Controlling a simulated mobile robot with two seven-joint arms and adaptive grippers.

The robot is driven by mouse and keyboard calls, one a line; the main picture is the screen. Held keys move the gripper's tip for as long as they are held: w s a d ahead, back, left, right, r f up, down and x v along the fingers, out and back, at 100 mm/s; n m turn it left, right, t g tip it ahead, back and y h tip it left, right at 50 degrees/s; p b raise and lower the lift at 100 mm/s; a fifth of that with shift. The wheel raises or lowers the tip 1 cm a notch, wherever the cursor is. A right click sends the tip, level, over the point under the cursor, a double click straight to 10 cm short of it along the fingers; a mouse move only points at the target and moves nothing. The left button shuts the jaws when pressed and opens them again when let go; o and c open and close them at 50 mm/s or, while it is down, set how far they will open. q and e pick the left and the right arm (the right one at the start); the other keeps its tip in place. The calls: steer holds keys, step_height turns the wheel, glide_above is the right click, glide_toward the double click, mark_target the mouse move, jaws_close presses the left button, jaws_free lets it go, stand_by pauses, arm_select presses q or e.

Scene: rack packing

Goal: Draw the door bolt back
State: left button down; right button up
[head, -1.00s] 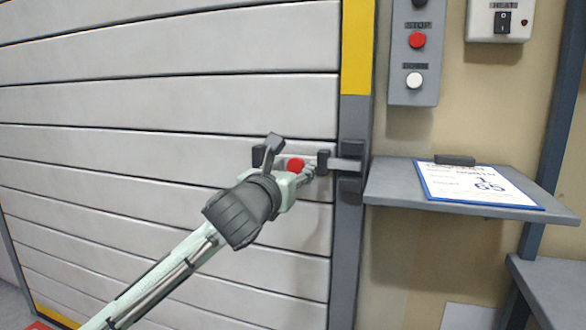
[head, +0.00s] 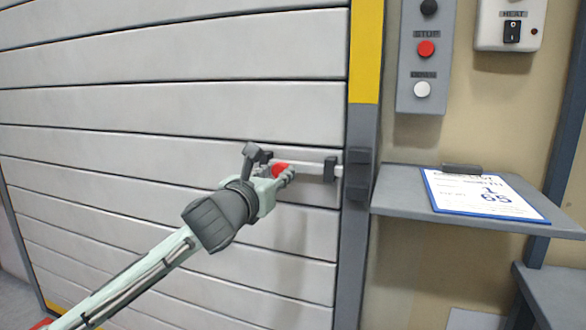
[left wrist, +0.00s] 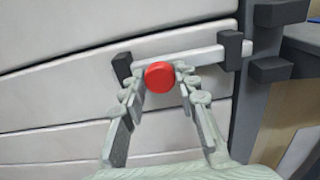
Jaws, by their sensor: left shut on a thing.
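The door bolt is a pale metal bar (head: 310,166) lying level across the slatted door (head: 180,105), with a red knob (head: 280,170). Its right end passes through a dark guide (head: 330,170) and ends close to the dark keeper (head: 357,172) on the door post. I cannot tell whether the tip is fully clear of it. My left gripper (head: 279,174) is shut on the red knob. In the left wrist view its fingers (left wrist: 160,79) sit on both sides of the knob (left wrist: 159,76). My right gripper is not in view.
A grey shelf (head: 400,205) with a clipboard (head: 485,195) juts out right of the post. Above it is a button box (head: 424,60) with a red stop button, and a heat switch box (head: 510,25). The door face left of the bolt is mostly clear.

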arm_select(q)
steer(key=shift+d+f, duration=0.1)
steer(key=c, duration=1.1)
jaws_free()
steer(key=shift+s, duration=0.1)
steer(key=shift+c, duration=0.2)
steer(key=v, duration=1.2)
steer(key=shift+c, duration=0.2)
